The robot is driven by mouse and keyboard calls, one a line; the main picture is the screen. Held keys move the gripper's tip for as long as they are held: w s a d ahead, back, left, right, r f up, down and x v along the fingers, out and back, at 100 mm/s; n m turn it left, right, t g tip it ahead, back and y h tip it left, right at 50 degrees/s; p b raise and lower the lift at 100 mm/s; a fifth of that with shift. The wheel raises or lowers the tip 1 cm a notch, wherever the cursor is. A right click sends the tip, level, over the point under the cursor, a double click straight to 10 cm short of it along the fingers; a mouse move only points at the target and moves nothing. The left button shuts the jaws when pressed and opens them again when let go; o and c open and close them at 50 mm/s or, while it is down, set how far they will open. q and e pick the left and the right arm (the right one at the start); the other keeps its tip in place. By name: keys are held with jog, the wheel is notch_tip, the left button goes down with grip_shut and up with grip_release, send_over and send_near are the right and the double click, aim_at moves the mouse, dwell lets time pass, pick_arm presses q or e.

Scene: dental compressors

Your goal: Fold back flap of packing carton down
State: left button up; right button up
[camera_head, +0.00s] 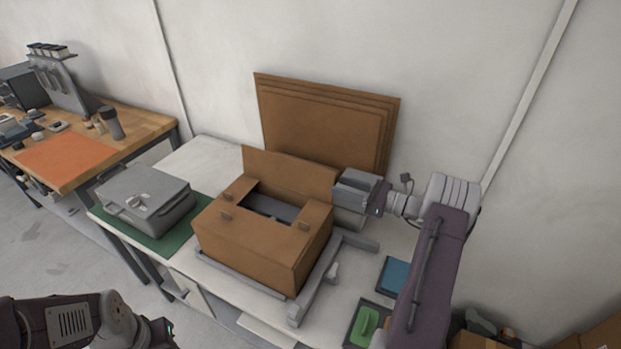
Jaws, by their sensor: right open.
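The brown packing carton (262,246) sits on the white table inside a grey frame. Its back flap (285,172) stands up, tilted a little backward, along the rear edge. The left side flap (238,191) and the right side flap (307,219) lie folded inward. Something dark grey (277,210) shows in the opening between them. My right gripper (343,201) is open at the right end of the back flap and covers that end; I cannot tell whether it touches. My left arm shows at the bottom left, with its gripper out of view.
Flat cardboard sheets (325,120) lean on the wall behind the carton. A grey case (147,200) lies on a green mat (160,243) to the left. A blue item (394,275) and a green item (367,322) lie at the right. The table's back left is clear.

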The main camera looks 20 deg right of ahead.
aim_at(316, 179)
jog(key=p+x, duration=0.1)
jog(key=x, duration=0.7)
jog(key=shift+w+a, duration=0.3)
jog(key=shift+w+a, duration=0.1)
grip_shut()
dwell(0.8)
